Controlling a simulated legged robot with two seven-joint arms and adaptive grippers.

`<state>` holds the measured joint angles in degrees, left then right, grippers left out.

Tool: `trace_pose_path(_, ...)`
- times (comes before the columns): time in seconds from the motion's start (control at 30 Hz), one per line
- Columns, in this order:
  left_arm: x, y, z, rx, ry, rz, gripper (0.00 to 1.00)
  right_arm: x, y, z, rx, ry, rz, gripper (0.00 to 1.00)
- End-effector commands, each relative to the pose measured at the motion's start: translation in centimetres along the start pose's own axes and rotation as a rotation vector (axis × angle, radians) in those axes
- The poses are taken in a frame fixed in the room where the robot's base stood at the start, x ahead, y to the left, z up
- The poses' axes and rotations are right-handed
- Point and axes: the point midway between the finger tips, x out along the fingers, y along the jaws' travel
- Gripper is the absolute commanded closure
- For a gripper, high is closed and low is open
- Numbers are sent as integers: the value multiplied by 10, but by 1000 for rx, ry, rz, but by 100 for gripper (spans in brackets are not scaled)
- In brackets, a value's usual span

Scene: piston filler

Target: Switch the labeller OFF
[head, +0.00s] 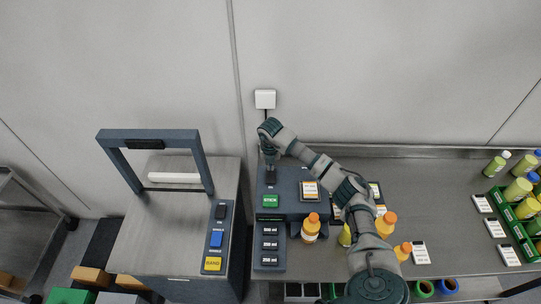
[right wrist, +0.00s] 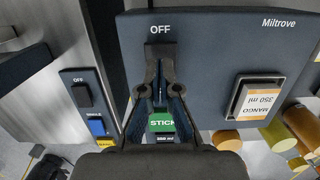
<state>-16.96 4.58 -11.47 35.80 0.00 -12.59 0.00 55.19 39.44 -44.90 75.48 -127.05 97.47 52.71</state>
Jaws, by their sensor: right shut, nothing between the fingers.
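The labeller (head: 289,192) is a dark blue-grey box with a green STICK button (head: 270,201) and a label window (head: 309,190). In the right wrist view, a black switch (right wrist: 158,55) sits under the word OFF. The head view also shows this switch (head: 271,177), just below my gripper. My right gripper (head: 270,163) is shut and empty, pointing down at the switch. In the right wrist view its fingertips (right wrist: 158,88) overlap the switch's near edge; I cannot tell whether they touch. The green button shows between the finger links. My left gripper is not in view.
Left of the labeller stands a machine with a grey arch (head: 150,137) and its own OFF switch, blue button and yellow BAND button (head: 213,264). A panel of ml buttons (head: 269,244) is in front. Orange-capped bottles (head: 311,227) stand close by on the right.

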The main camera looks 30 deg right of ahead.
Motion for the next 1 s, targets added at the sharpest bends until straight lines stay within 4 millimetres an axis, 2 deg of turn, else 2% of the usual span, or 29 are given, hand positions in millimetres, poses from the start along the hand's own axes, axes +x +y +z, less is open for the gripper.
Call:
trace_pose_path(0.1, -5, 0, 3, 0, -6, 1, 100, 14, 1, 0, -1, 1, 0, 100)
trace_pose_path(0.23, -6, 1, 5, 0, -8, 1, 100, 23, 0, 0, -1, 0, 0, 100)
trace_pose_path(0.6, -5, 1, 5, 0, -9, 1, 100, 26, 0, 0, -1, -1, 0, 100)
trace_pose_path(0.73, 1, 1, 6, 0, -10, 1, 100, 33, 0, 2, -1, -1, 1, 100)
trace_pose_path(1.0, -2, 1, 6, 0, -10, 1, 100, 31, 0, 0, -2, 2, 0, 100)
